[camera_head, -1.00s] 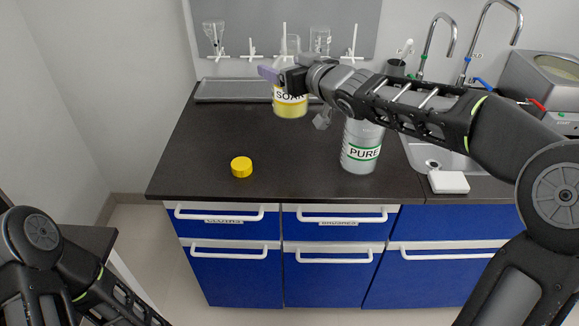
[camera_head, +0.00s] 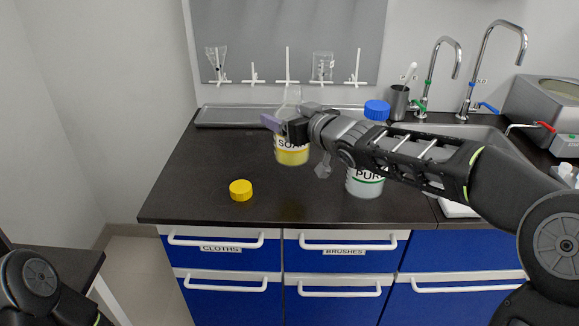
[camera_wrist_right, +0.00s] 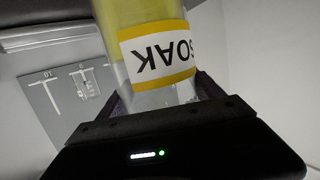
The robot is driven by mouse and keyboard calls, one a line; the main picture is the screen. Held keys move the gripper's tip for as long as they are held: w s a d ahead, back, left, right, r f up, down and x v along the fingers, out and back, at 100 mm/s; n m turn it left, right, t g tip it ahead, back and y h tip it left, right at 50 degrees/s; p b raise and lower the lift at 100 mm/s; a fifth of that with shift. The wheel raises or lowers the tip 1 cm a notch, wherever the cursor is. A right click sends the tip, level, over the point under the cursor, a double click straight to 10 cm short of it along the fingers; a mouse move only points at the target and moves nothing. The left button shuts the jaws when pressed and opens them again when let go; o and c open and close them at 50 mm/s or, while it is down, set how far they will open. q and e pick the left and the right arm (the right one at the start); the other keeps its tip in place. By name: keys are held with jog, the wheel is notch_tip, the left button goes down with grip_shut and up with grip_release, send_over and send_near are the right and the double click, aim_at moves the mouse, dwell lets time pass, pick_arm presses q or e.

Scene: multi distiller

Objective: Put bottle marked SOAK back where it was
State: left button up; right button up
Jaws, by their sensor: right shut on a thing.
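The bottle marked SOAK (camera_head: 292,157) is clear with yellow liquid and a yellow-edged label. My right gripper (camera_head: 284,124) is shut on its upper part and holds it upright over the counter; whether its base touches the counter I cannot tell. In the right wrist view the SOAK label (camera_wrist_right: 156,54) appears upside down between the fingers (camera_wrist_right: 165,105). A yellow cap (camera_head: 241,190) lies on the counter, left of and nearer than the bottle. My left gripper is out of view; only part of that arm shows at the lower left.
The bottle marked PURE (camera_head: 365,184), with a blue cap (camera_head: 377,110), stands right of SOAK, partly behind my right arm. A grey tray (camera_head: 240,117) lies along the back wall under a peg board (camera_head: 286,40). Sink and taps are at right.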

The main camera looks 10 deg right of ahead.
aim_at(287, 146)
notch_tip(287, 146, down, 3)
jog(key=shift+r+b, duration=0.1)
jog(key=shift+b, duration=0.5)
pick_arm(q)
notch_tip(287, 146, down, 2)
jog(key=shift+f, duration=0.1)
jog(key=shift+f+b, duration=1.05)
pick_arm(e)
jog(key=shift+f, duration=2.6)
jog(key=shift+f, duration=0.15)
jog(key=o, duration=2.1)
jog(key=shift+f, duration=0.1)
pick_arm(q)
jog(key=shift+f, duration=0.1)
